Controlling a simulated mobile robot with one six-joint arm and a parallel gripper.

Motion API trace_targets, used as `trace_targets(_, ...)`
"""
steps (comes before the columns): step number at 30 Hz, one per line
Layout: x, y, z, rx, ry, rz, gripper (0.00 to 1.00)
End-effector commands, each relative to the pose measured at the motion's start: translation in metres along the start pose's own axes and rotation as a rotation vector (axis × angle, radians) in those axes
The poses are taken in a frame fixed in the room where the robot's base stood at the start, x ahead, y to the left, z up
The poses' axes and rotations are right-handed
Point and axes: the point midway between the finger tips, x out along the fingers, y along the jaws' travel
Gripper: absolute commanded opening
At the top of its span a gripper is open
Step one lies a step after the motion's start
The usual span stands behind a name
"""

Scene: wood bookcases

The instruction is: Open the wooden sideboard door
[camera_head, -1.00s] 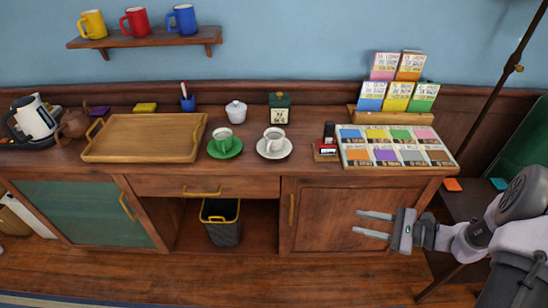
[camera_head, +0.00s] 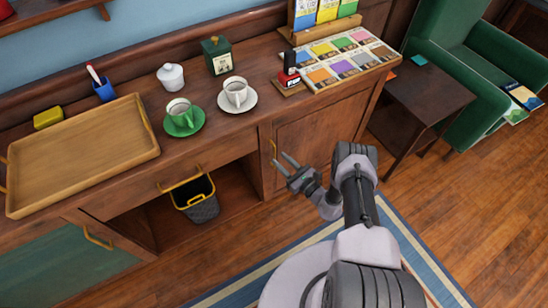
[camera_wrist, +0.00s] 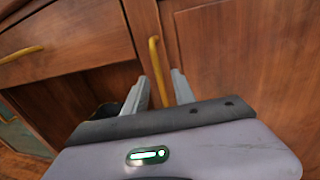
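The wooden sideboard (camera_head: 232,141) has a plain wood door (camera_head: 318,132) at its right end, and the door is shut. Its upright brass handle (camera_head: 274,149) is on the door's left edge; it also shows in the wrist view (camera_wrist: 156,62). My gripper (camera_head: 284,160) is open and empty in front of the handle. In the wrist view my two fingers (camera_wrist: 158,88) are apart, with the handle's lower part appearing between them. I cannot tell whether they touch it.
Left of the door are a drawer (camera_head: 180,178) and an open bay with a dark bin (camera_head: 196,197). A glass door (camera_head: 70,255) is farther left. Cups, a tray (camera_head: 85,150) and sample cards (camera_head: 345,62) sit on top. A side table (camera_head: 425,95) stands right; floor before the door is open.

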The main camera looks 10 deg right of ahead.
Motion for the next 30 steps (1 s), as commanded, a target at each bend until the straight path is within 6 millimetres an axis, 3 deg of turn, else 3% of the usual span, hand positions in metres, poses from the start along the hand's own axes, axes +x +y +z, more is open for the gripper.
trace_targets(6,0.034,0.001,-0.002,-0.001,0.001,0.002,0.32)
trace_targets(17,0.041,0.0,0.0,0.001,0.001,0.0,0.32)
trace_targets(22,0.041,0.001,0.0,0.001,0.001,0.001,0.0)
trace_targets(30,0.041,0.001,0.0,0.001,0.001,0.001,0.0)
